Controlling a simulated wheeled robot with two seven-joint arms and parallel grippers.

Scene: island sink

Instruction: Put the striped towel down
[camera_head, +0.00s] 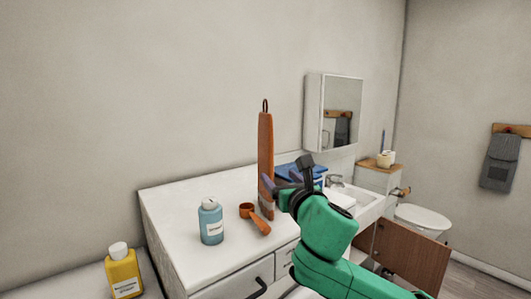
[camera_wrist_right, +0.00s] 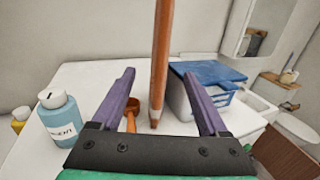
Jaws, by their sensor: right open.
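No towel with clear stripes shows. A dark grey towel (camera_head: 500,162) hangs from a wooden hook rack on the right wall; I cannot make out stripes on it. My right gripper (camera_head: 281,179) is open above the white counter. In the right wrist view its purple fingers (camera_wrist_right: 157,76) are spread wide. A tall orange-brown upright piece (camera_head: 265,150) with a loop on top shows between them (camera_wrist_right: 161,50). No finger visibly touches it, and I cannot tell whether it stands within the jaws or beyond. My left gripper is out of view.
On the counter (camera_head: 172,212) are a blue bottle (camera_head: 211,225), an orange scoop (camera_head: 257,219) and a blue-lidded white box (camera_wrist_right: 205,100). A yellow bottle (camera_head: 123,273) stands lower left. A brown cabinet door (camera_head: 405,258) hangs open at right. The counter's back left is clear.

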